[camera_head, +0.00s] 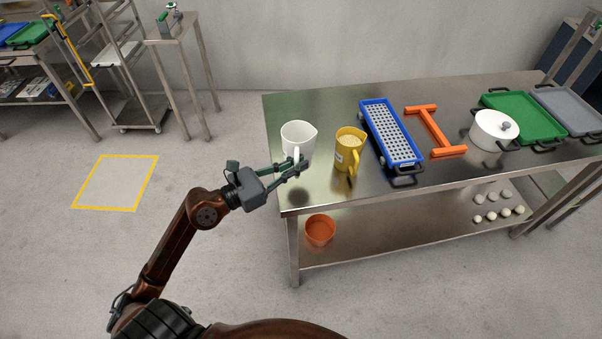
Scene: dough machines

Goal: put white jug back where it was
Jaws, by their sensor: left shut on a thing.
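The white jug (298,136) is upright at the left end of the steel table (330,98). My left gripper (294,166) is shut on the white jug at its handle, on the near side. A dark shadow on the tabletop lies below and nearer than the jug, so the jug seems to be held above the surface. The yellow jug (350,146) stands just to its right, filled with something pale. My right gripper is not in view.
An orange bucket (320,230) and several pale balls (498,211) are on the lower shelf.

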